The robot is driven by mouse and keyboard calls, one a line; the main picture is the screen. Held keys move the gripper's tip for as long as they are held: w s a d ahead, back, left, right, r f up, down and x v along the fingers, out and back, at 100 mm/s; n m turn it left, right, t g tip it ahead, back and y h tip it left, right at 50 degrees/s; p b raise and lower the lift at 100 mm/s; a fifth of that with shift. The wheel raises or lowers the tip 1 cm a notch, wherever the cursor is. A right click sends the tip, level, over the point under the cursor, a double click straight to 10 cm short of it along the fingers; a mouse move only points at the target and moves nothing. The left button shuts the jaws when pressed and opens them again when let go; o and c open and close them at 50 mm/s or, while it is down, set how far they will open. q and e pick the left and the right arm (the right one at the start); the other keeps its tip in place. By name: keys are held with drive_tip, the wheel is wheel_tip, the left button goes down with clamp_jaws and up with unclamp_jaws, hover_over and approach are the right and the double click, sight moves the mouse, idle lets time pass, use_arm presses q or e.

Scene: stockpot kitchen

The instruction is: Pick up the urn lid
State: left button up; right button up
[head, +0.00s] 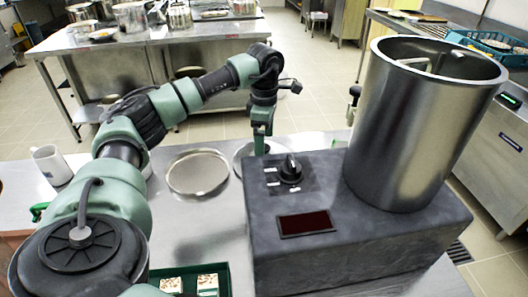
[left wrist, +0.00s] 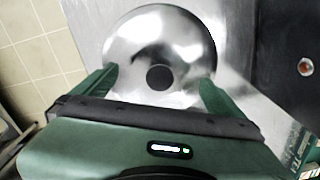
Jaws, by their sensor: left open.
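The urn lid (left wrist: 165,35) is a round, shiny steel disc with a black knob (left wrist: 160,78) at its middle, lying on the steel counter. In the head view the lid (head: 242,158) is partly hidden by my left gripper (head: 259,148) and the dark base. My left gripper (left wrist: 157,84) is open over the lid, with the knob between its two fingers in the picture. I cannot tell how high the fingertips are above it. The steel urn (head: 415,125) stands upright on the dark base with its top uncovered. My right gripper is not in view.
The dark base (head: 345,245) with a control knob (head: 290,168) stands close right of the lid. A round shallow tray (head: 198,173) lies left of the lid. A white mug (head: 51,165) stands at the far left. A green tray (head: 223,280) with small boxes is in front.

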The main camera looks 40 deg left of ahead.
use_arm(q)
wheel_tip(320, 180, down, 3)
drive_tip(key=shift+f, duration=0.15)
drive_tip(key=shift+s, duration=0.1)
clamp_jaws()
idle(0.3)
